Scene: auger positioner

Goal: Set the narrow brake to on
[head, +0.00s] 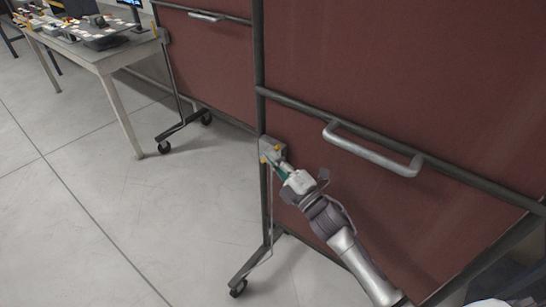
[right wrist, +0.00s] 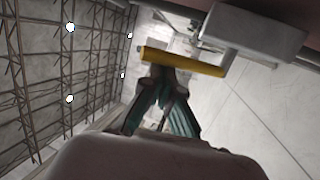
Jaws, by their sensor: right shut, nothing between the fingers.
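A grey brake box (head: 266,146) with small yellow parts is fixed to the dark post of the near red panel. In the right wrist view the grey box (right wrist: 255,30) is at the upper right, with a yellow bar-shaped lever (right wrist: 182,61) lying across the picture below and left of it. My right gripper (head: 275,161) reaches up to the box from the lower right. Its green fingers (right wrist: 166,78) are shut and empty, with their tips right at the yellow lever; I cannot tell whether they touch it. Which brake is the narrow one is not clear. My left gripper is not in view.
The near red panel (head: 400,80) has a metal handle (head: 372,150) and stands on a wheeled foot (head: 240,286). A second red panel (head: 210,60) on wheels stands behind. A table (head: 105,62) with objects is at upper left. The floor (head: 110,210) at left is clear.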

